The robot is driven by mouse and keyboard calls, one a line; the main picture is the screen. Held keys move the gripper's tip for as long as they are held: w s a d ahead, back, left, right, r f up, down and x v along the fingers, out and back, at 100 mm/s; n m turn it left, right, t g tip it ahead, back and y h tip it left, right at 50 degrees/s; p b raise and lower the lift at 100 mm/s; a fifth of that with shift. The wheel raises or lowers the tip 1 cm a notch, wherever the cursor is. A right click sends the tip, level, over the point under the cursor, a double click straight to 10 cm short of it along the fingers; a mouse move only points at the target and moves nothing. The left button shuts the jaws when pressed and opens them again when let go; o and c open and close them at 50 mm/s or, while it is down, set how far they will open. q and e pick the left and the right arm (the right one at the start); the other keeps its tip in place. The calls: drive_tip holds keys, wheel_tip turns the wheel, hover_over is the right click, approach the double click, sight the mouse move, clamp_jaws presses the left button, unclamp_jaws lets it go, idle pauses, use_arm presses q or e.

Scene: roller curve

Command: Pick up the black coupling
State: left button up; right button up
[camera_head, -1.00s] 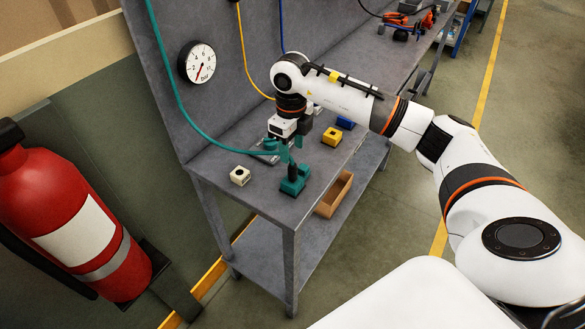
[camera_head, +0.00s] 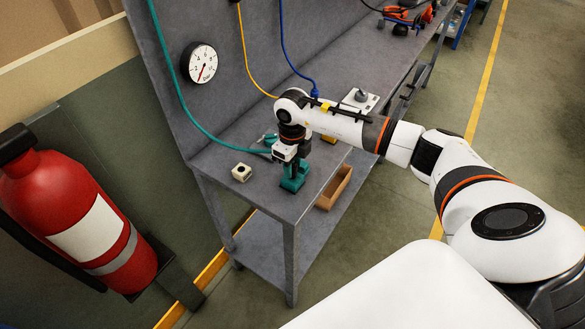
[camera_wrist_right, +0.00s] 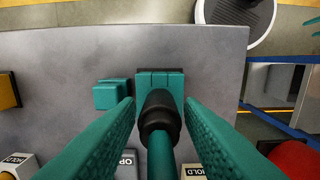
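The black coupling (camera_wrist_right: 160,115) is a dark cylinder on the end of a teal hose, seen in the right wrist view. It stands over a teal block (camera_wrist_right: 160,82) near the bench edge. In the head view this teal block (camera_head: 293,184) shows below my gripper, which hides the coupling. My right gripper (camera_wrist_right: 160,103) has two teal fingers, one on each side of the coupling, with narrow gaps. It appears open, not closed on it. In the head view my right gripper (camera_head: 288,163) points down at the block. My left gripper is not in view.
A cream block (camera_head: 241,172) sits left of the gripper. A yellow block (camera_head: 328,139) is partly behind my arm. A white plate with a grey knob (camera_head: 360,98) stands behind it. The teal hose (camera_head: 190,105) runs down to the bench.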

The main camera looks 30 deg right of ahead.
clamp_jaws()
drive_tip(key=shift+r, duration=0.1)
wheel_tip(320, 180, up, 9)
drive_tip(key=b, duration=0.3)
drive_tip(key=shift+r+b, duration=0.15)
drive_tip(key=shift+b, duration=0.2)
drive_tip(key=shift+f+b, duration=0.85)
drive_tip(key=shift+f, duration=0.2)
